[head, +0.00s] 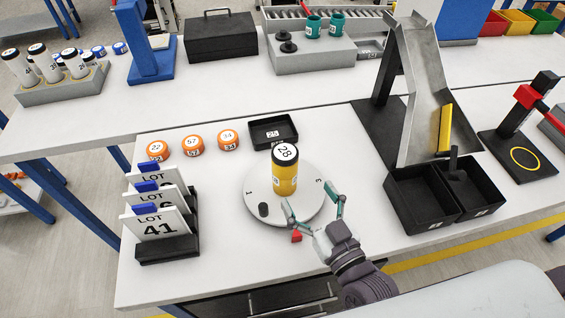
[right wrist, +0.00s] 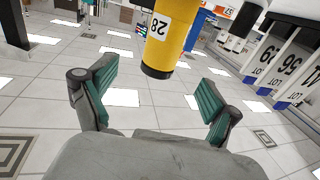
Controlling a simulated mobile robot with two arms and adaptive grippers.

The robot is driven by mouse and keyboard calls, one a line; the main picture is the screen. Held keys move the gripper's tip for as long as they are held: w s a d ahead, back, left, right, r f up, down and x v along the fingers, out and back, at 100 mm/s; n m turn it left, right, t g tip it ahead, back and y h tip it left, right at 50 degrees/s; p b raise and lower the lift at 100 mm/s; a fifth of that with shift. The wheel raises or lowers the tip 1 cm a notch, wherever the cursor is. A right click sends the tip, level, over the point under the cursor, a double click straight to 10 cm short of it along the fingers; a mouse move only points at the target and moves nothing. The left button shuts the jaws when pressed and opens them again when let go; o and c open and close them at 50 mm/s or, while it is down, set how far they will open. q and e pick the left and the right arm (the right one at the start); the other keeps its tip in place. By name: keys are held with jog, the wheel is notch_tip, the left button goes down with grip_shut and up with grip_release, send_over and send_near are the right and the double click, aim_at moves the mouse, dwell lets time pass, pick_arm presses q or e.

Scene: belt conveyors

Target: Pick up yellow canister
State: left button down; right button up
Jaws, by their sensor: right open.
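The yellow canister (head: 284,178) has a white and black lid marked 28. It stands upright on a round white turntable (head: 258,206) with numbers at its rim. My right gripper (head: 308,195) is open and empty at the turntable's front right edge, its fingers pointing toward the canister and apart from it. In the right wrist view the canister (right wrist: 168,44) appears upside down, ahead of and between the spread fingers (right wrist: 158,76). My left gripper is not in view.
The LOT card rack (head: 168,248) is at left. Orange pucks (head: 193,146) and a black tray (head: 273,132) lie behind. Black bins (head: 420,205) and a metal chute (head: 424,90) stand at right.

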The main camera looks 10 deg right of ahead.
aim_at(291, 172)
jog(key=x, duration=0.4)
jog(key=shift+w+r+p, duration=0.1)
jog(key=shift+w+p, duration=0.05)
jog(key=shift+p, duration=0.25)
jog(key=shift+w+a, duration=0.15)
jog(key=shift+w, duration=0.4)
jog(key=p+x, duration=0.2)
jog(key=x, duration=0.2)
jog(key=shift+w+a, duration=0.15)
jog(key=shift+a, duration=0.1)
jog(key=shift+w, duration=0.2)
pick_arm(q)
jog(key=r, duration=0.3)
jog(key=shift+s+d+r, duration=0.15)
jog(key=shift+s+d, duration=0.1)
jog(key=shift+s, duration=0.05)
pick_arm(e)
jog(key=shift+s, duration=0.15)
jog(key=c, duration=0.4)
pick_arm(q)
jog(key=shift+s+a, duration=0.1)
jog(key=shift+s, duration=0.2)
pick_arm(e)
jog(key=c, duration=1.1)
jog(key=shift+o, duration=0.2)
